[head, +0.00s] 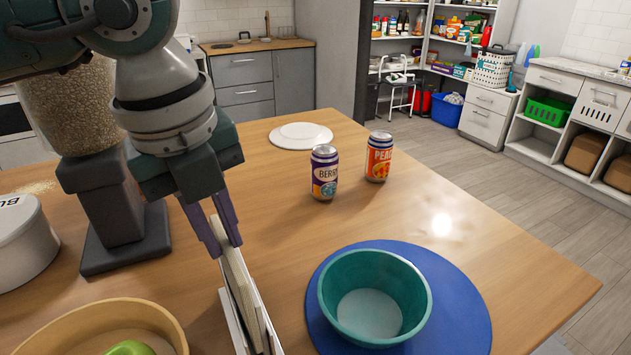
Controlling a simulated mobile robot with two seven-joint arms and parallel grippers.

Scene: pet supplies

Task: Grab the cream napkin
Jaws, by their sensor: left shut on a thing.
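My left gripper (224,244) points down at the front middle of the wooden table, with its two purple-grey fingers shut on the top edge of a thin cream napkin (239,281). The napkin stands upright on edge in a narrow white holder (231,325). The holder's walls hide part of the napkin, and the bottom edge of the picture cuts the holder off. I cannot tell whether more than one napkin is in it. My right gripper is not in view.
A teal bowl (336,300) sits on a blue round mat (462,315) to the right. A wooden bowl (170,322) is at front left. A berry can (324,173), a peach can (378,157) and a white plate (300,134) stand farther back. A grain dispenser (75,105) is left.

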